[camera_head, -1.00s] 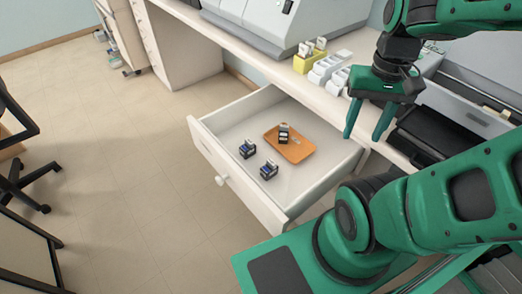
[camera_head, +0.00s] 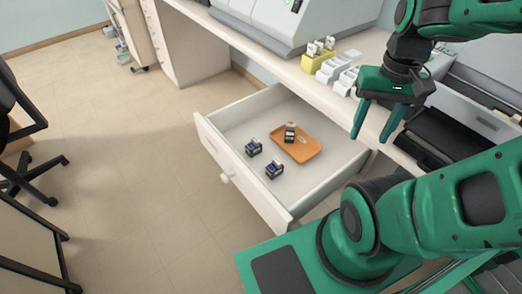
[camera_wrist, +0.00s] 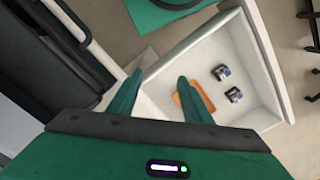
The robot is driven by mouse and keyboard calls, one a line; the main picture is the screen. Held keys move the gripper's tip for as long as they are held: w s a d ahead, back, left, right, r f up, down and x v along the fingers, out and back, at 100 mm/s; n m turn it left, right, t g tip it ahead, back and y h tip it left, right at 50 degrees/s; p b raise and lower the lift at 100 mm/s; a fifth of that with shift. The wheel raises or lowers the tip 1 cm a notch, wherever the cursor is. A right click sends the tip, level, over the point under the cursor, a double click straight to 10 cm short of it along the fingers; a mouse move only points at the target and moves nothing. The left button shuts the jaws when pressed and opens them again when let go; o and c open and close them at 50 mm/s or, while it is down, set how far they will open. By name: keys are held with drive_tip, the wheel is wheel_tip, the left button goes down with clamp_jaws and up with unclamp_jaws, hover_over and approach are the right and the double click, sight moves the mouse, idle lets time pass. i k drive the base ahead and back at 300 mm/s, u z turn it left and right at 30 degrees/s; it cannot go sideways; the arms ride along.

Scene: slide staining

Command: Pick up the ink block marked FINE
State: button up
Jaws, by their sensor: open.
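An open white drawer (camera_head: 232,122) holds an orange tray (camera_head: 311,150) and small dark blocks. One block (camera_head: 290,131) stands on the tray. Two blocks with blue parts, one at the left (camera_head: 253,147) and one nearer the front (camera_head: 273,169), sit on the drawer floor beside the tray. Both also show in the wrist view, one upper (camera_wrist: 221,73) and one lower (camera_wrist: 234,95). Any marking is too small to read, so I cannot tell which is FINE. My gripper (camera_head: 374,138) is open and empty, above the drawer's right side, apart from the blocks.
The counter above the drawer carries a yellow holder (camera_head: 314,62), white racks (camera_head: 335,70) and a large grey machine (camera_head: 268,22). A black case (camera_head: 432,138) lies at the right. A chair (camera_head: 20,150) stands at the far left. The floor before the drawer is clear.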

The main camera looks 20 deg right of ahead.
sight(254, 148)
drive_tip(key=k, duration=1)
drive_tip(key=z, duration=0.6)
drive_tip(key=k, duration=0.85)
drive_tip(key=u, duration=0.55)
drive_tip(key=i, duration=1)
drive_tip(key=z, duration=0.05)
